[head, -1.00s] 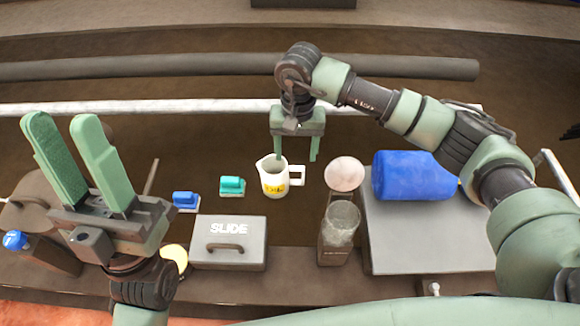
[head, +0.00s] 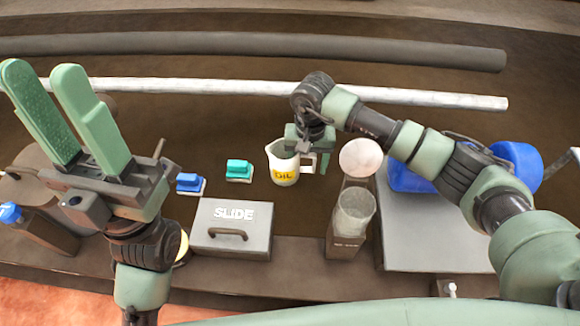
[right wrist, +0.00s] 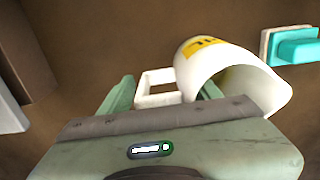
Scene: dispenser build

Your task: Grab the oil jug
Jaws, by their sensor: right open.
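The oil jug (head: 284,172) is a white pitcher with a yellow label reading OIL. It stands upright in the middle of the head view, its handle to the right. My right gripper (head: 310,165) is open over the handle side of the jug. In the right wrist view the jug (right wrist: 220,65) lies ahead, and its square white handle shows between the two open fingers of the right gripper (right wrist: 163,88). I cannot tell whether the fingers touch it. My left gripper (head: 42,75) is open and empty at the left, away from the jug.
A teal-handled block (head: 239,170) and a blue-handled block (head: 190,184) stand left of the jug. A grey SLIDE box (head: 232,240) is in front. A pink ball (head: 360,157) and a clear cup (head: 353,212) are close on the right. A blue cylinder (head: 515,160) lies further right.

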